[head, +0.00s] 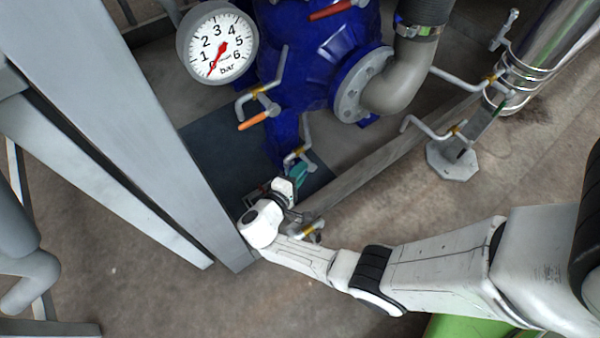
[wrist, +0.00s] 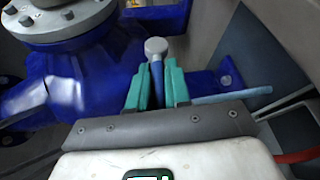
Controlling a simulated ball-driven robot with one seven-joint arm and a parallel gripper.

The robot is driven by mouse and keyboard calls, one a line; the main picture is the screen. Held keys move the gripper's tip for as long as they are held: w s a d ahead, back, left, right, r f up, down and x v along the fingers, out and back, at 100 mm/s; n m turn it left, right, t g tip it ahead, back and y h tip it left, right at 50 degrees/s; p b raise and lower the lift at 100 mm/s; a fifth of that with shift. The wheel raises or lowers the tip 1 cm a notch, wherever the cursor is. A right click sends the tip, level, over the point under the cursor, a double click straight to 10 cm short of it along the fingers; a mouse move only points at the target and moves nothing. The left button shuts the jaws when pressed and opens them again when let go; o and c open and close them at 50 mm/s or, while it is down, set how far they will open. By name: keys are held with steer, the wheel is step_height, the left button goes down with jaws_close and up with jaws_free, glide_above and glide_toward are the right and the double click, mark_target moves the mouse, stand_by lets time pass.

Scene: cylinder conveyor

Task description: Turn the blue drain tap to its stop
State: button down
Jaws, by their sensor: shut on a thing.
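In the wrist view, the blue drain tap (wrist: 157,82) shows as a narrow blue lever with a round grey end just beyond the fingertips. My gripper (wrist: 158,70) has teal fingers, one on each side of the lever, and is shut on it. In the head view, my gripper (head: 299,172) is low at the foot of the blue pump body, and the tap is hidden there or too small to make out. How far the tap is turned cannot be told.
A pressure gauge (head: 217,43) reads near zero. The blue pump body (head: 290,80) carries a grey flanged elbow (head: 390,90). An orange-handled tap (head: 252,121) sits above my gripper. A grey steel beam (head: 110,110) stands close on the left. Bare floor (head: 150,290) lies below.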

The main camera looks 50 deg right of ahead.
steer(key=shift+w+f, duration=0.1)
steer(key=c, duration=1.1)
jaws_free()
steer(key=s+a+r+p, duration=0.1)
steer(key=s+r+p, duration=0.3)
steer(key=s+a+r+p, duration=0.1)
steer(key=s+r+p, duration=0.2)
steer(key=s+r, duration=0.1)
steer(key=s+a+r+p, duration=0.1)
steer(key=s+r+p, duration=0.3)
steer(key=s+r, duration=0.1)
steer(key=shift+s+a+p, duration=0.2)
steer(key=shift+s+p, duration=0.15)
steer(key=shift+c, duration=0.6)
